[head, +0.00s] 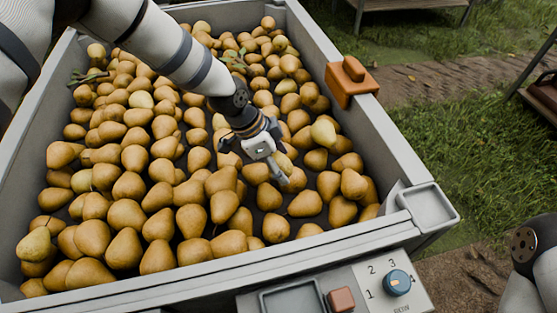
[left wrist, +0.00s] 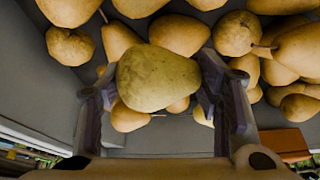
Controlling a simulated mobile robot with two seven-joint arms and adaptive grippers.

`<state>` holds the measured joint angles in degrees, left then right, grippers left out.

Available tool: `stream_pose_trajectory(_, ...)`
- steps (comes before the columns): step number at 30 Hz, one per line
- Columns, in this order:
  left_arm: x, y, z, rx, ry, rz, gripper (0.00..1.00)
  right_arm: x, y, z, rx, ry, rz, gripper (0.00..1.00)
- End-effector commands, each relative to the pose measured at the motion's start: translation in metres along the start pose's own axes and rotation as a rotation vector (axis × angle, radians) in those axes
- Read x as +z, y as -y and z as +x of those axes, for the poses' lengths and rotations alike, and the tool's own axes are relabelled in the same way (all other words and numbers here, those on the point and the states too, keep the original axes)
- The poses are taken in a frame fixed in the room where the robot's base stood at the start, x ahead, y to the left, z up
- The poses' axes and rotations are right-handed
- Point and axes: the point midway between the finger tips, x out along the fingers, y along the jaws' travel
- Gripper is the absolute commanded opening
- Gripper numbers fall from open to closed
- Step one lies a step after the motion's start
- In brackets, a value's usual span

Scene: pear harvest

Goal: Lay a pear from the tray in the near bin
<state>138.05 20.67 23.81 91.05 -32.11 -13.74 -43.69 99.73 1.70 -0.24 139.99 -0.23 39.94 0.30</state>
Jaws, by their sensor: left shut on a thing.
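The large grey tray (head: 398,150) holds many brown-yellow pears (head: 125,215) across its floor. My left gripper (head: 277,172) reaches down among the pears in the right half of the tray. In the left wrist view its two dark fingers stand on either side of a greenish-yellow pear (left wrist: 158,78), and it is shut on this pear. In the head view the held pear is mostly hidden by the gripper. A small open grey bin (head: 292,298) is set into the front panel; whether it is the near bin I cannot tell. My right gripper is out of view.
A small grey square holder (head: 430,207) sits at the tray's near right corner. An orange-brown block (head: 351,82) is on the right rim. A blue dial (head: 397,283) and a brown button (head: 341,299) are on the front panel. Grass lies to the right.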

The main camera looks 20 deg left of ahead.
Motion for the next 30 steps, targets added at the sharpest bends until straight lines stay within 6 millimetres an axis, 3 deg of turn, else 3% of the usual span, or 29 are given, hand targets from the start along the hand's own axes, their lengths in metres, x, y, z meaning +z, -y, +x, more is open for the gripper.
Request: stream_pose_trajectory(30, 0.006, 0.000, 0.014, 0.000, 0.000, 0.000, 0.28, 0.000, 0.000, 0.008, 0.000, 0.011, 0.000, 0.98)
